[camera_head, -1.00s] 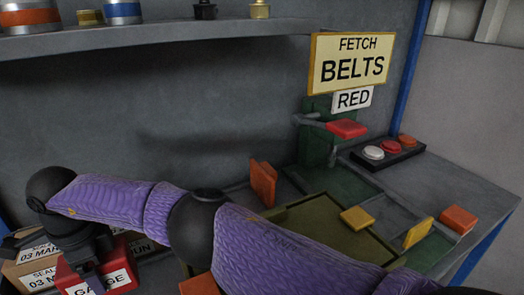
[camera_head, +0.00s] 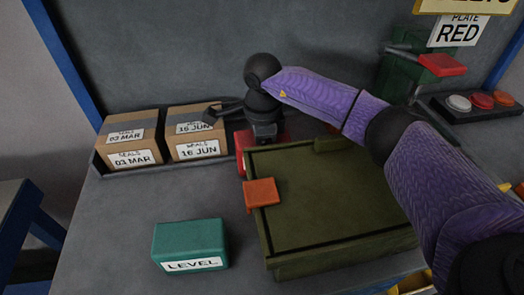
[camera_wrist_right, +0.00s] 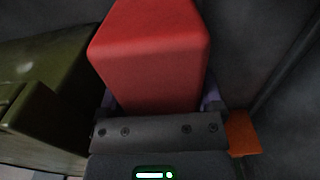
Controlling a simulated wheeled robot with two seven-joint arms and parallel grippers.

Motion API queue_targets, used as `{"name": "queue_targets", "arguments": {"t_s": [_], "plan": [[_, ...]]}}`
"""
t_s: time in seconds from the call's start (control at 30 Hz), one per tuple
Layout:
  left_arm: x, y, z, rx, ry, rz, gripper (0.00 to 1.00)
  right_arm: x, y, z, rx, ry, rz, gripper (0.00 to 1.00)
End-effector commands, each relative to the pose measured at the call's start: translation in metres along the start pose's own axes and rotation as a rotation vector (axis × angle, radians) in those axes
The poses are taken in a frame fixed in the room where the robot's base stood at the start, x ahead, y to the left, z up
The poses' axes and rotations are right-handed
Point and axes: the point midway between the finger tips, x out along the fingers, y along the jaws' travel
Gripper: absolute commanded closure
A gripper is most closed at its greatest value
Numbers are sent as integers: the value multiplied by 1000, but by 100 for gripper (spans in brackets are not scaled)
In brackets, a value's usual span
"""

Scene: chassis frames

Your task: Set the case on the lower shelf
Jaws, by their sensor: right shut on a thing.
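A red case (camera_head: 242,152) stands beside the cartons at the back of the bench in the head view. It is largely hidden by my right gripper and the olive tray; its label is not readable now. My right gripper (camera_head: 266,136) is shut on this case. In the right wrist view the red case (camera_wrist_right: 150,55) fills the upper middle, between the fingers of my right gripper (camera_wrist_right: 156,108). A teal case (camera_head: 190,243) labelled LEVEL lies at the front of the bench. My left gripper is not in view. I cannot identify the lower shelf.
Two seal cartons (camera_head: 132,143) sit in a dark tray at the back left. An olive tray (camera_head: 330,250) with an orange block (camera_head: 262,193) is right of the LEVEL case. Buttons (camera_head: 481,101) and a red paddle (camera_head: 440,65) are back right.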

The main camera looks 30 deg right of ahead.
Motion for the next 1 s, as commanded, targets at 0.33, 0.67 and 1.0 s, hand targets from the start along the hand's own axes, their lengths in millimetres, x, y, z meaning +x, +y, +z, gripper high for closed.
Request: {"name": "queue_targets", "arguments": {"t_s": [0.33, 0.67, 1.0], "plan": [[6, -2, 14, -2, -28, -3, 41, 16, 0, 1, 0, -1, -1, 100], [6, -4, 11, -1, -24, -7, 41, 17, 0, 1, 0, -1, 0, 0], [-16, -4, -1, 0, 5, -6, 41, -59, -1, 1, 0, -2, -6, 0]]}}
